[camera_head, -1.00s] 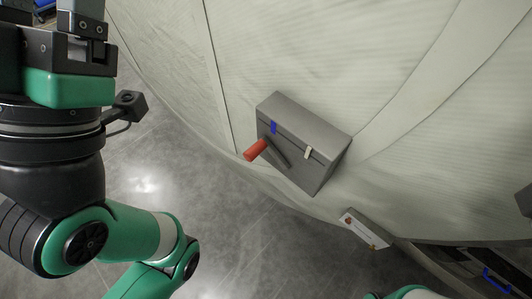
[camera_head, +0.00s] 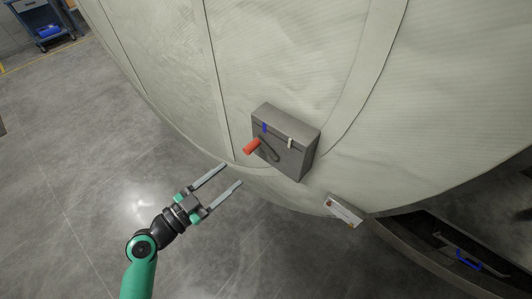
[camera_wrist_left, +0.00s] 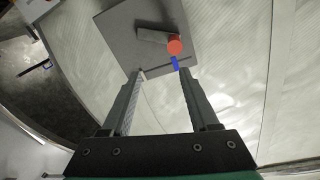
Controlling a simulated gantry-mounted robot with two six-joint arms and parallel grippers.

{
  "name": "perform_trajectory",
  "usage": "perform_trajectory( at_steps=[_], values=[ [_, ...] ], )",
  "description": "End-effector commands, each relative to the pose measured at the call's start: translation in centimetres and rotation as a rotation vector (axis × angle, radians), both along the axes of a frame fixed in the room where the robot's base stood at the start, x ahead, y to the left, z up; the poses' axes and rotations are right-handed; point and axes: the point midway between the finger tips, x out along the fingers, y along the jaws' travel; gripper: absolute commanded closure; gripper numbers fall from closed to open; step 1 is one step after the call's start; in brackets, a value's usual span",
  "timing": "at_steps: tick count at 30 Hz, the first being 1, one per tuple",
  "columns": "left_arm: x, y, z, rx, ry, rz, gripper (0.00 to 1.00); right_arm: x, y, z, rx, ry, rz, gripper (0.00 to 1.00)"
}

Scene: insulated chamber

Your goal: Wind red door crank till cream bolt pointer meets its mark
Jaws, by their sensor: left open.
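The red crank grip (camera_head: 251,146) sticks out on a dark arm (camera_head: 269,152) from the front of a grey box (camera_head: 300,161) on the pale quilted wall. A cream pointer (camera_head: 290,143) sits on the slot near the box's top edge, apart from and right of a blue mark (camera_head: 264,127). My left gripper (camera_head: 233,174) is open and empty, below and left of the red grip, its fingers aimed toward the box. In the left wrist view the red grip (camera_wrist_left: 174,46) and blue mark (camera_wrist_left: 175,63) lie just beyond the right fingertip. My right gripper is not in view.
A label plate (camera_head: 343,210) is fixed below the box. A dark opening with a blue handle (camera_head: 468,259) lies at lower right. A cart (camera_head: 41,22) stands far at upper left. The grey floor (camera_head: 90,190) left of the box is clear.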

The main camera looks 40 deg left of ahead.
Motion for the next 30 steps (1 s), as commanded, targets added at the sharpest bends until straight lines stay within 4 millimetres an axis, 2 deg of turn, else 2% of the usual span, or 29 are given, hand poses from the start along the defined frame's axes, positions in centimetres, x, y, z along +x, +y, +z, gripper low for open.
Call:
perform_trajectory(
  at_steps=[1,3,10,24,30],
  values=[
    [-1.0,0.9,-0.4,-0.018,0.027,0.036,0.39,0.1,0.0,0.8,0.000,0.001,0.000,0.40],
    [-1.4,1.7,-0.7,-0.024,0.035,0.061,0.39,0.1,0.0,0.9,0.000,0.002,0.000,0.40],
    [-0.4,1.9,-0.6,-0.021,0.032,0.061,0.39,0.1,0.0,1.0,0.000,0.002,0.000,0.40],
    [8.9,1.5,-0.6,-0.021,0.031,0.061,0.39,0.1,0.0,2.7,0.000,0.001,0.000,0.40],
    [10.3,1.4,-0.7,-0.021,0.032,0.062,0.39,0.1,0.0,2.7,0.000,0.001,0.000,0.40]
  ],
)
